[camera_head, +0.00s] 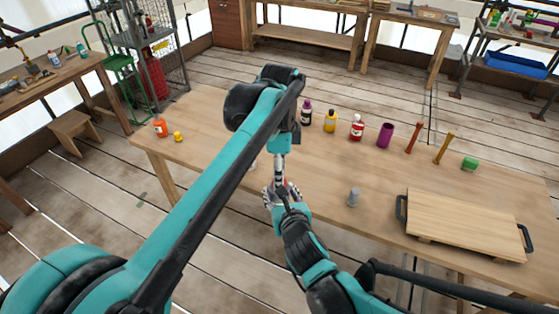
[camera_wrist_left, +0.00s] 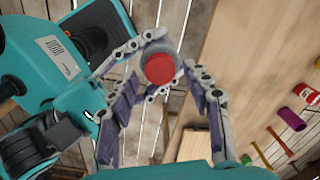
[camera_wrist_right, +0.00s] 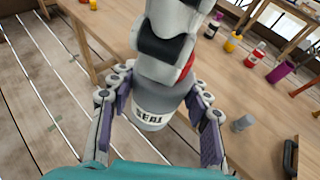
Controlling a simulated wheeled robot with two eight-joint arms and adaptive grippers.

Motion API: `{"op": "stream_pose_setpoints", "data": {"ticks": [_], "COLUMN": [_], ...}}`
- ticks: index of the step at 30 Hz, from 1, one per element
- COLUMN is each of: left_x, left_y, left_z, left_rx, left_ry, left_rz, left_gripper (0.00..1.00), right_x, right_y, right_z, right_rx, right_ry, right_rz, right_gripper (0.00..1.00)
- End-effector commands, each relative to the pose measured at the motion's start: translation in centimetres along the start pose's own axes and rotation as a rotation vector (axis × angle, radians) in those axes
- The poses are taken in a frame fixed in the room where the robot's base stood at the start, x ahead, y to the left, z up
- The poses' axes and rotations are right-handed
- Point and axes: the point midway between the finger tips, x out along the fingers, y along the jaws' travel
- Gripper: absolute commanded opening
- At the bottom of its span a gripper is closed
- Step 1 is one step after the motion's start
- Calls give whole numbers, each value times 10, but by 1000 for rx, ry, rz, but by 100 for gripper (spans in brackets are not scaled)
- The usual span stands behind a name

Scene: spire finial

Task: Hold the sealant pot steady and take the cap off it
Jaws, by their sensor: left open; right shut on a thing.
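The grey sealant pot (camera_wrist_right: 150,118), with a partly visible "SEAL" label, is gripped between the fingers of my right gripper (camera_wrist_right: 163,106), over the table's near edge. Its red cap (camera_wrist_left: 160,68) sits on top and faces the left wrist camera. My left gripper (camera_wrist_left: 160,103) is open above the pot, its fingers spread to either side of the cap in the left wrist view. I cannot tell whether they touch it. In the head view, my left arm mostly hides the pot, and the two grippers (camera_head: 281,185) meet there.

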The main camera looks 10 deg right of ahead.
Motion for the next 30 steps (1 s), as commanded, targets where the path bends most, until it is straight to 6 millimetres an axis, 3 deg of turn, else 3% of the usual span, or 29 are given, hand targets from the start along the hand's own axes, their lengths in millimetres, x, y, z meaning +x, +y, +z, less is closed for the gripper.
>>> {"op": "stream_pose_setpoints", "data": {"ticks": [6, 14, 15, 20, 21, 26, 30], "left_x": [19, 21, 21, 21, 21, 21, 20], "left_y": [0, 0, 0, 0, 0, 0, 0], "left_z": [0, 0, 0, 0, 0, 0, 0], "left_rx": [-1, -1, -2, -2, -2, -8, -144], "left_ry": [0, 0, 0, 0, 0, 0, 0], "left_rz": [0, 0, 0, 0, 0, 0, 0], "left_gripper": [49, 49, 46, 4, 0, 0, 0], "right_x": [0, 0, 0, 0, 0, 0, 0], "right_y": [0, 0, 0, 0, 0, 0, 0], "right_z": [0, 0, 0, 0, 0, 0, 0], "right_rx": [0, 0, 0, 0, 0, 0, 0], "right_ry": [0, 0, 0, 0, 0, 0, 0], "right_rz": [0, 0, 0, 0, 0, 0, 0], "right_gripper": [0, 0, 0, 0, 0, 0, 0]}}
